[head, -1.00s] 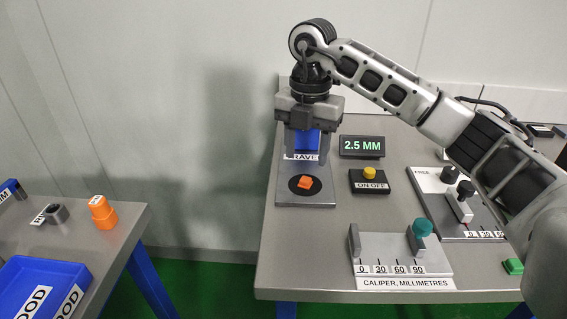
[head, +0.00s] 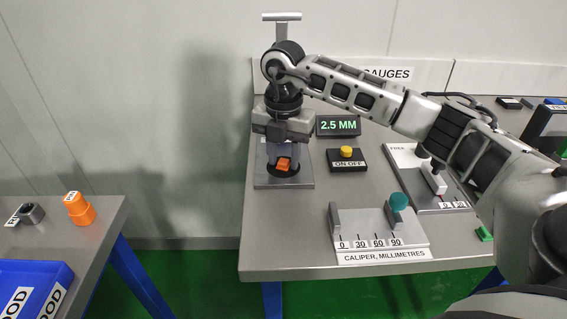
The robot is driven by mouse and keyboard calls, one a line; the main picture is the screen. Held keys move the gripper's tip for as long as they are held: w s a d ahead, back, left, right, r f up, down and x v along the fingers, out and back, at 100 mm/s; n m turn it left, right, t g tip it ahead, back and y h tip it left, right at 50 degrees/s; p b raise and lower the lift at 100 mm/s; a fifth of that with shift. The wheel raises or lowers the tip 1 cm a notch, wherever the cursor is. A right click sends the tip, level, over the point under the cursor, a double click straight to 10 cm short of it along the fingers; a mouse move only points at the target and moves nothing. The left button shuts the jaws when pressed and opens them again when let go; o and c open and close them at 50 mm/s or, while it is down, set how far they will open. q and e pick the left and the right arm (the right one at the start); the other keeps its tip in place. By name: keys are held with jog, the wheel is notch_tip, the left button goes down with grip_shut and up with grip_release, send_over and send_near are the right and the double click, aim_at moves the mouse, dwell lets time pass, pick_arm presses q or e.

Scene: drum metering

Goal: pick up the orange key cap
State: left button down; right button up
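The orange key cap (head: 283,164) is a small block on the black disc (head: 283,174) of a grey gauge plate (head: 298,182). My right gripper (head: 283,158) points straight down over it, its two fingers apart, one on each side of the cap. The fingertips are close to the cap; I cannot tell whether they touch it. The gripper hides the back of the gauge stand. My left gripper is not in view.
A 2.5 MM display (head: 338,125) and a yellow-button box (head: 346,158) stand right of the gripper. A caliper (head: 375,237) lies nearer the front. On the left table are an orange stepped piece (head: 80,208), a grey nut (head: 33,213) and a blue bin (head: 32,275).

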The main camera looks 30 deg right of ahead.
grip_shut()
jog(key=shift+r, duration=0.15)
